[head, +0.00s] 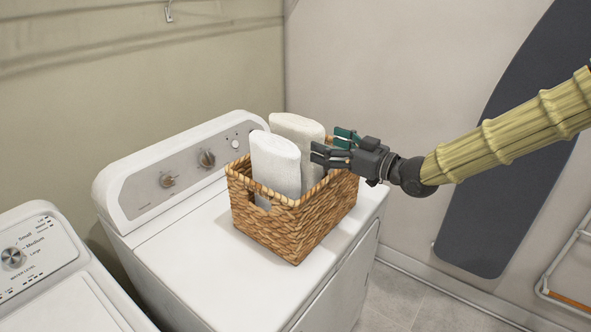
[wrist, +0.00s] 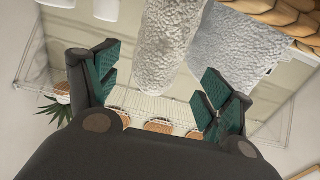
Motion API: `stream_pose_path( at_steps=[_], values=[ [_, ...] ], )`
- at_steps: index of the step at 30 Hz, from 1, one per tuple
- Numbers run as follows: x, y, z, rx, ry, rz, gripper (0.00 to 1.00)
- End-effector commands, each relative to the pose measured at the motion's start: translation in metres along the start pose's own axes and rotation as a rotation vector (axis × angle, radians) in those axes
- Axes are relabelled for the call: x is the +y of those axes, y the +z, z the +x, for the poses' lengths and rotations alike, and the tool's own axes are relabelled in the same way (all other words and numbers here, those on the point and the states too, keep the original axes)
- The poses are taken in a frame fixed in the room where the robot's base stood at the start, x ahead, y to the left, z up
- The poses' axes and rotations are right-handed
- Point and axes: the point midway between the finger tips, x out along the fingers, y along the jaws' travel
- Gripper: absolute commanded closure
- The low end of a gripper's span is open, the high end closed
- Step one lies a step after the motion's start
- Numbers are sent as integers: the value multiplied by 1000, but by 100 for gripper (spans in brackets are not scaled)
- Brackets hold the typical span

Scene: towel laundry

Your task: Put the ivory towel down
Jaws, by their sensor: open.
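The ivory towel (head: 297,128) is rolled or folded and stands upright in the wicker basket (head: 293,232), its upper part above the rim. A whiter towel (head: 275,163) stands in front of it and hides part of it. My gripper (head: 332,146) is open just right of the ivory towel, above the basket's right rim. In the wrist view, the ivory towel (wrist: 168,45) shows between and beyond the spread fingers (wrist: 160,70); I see no finger closed on it. The whiter towel (wrist: 225,45) is to its right. The towels' lower ends are hidden in the basket.
The basket stands on a white washer or dryer (head: 180,268) with a raised knob panel (head: 185,172) behind. Another machine (head: 70,290) is at lower left. A dark ironing board (head: 500,200) leans on the right wall. The machine's top is clear left of the basket.

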Motion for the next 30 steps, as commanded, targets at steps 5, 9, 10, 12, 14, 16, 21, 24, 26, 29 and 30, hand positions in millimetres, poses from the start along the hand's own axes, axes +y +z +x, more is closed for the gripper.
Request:
stream_pose_path(
  at_steps=[5,9,10,12,14,16,21,24,26,29,30],
  values=[
    [0,-1,25,-1,-1,0,20],
    [-1,0,33,-1,-2,1,20],
    [-1,0,34,-1,-3,1,20],
    [-1,-2,38,-1,-3,0,20],
    [0,-3,42,-1,-2,0,20],
    [0,-3,48,-1,-2,2,20],
    [0,-4,69,-2,-3,2,20],
    [0,-4,80,-1,-2,1,20],
    [0,-3,83,-1,-2,2,20],
    [0,-2,85,0,-2,2,20],
    [0,-2,85,0,-2,2,20]
  ],
)
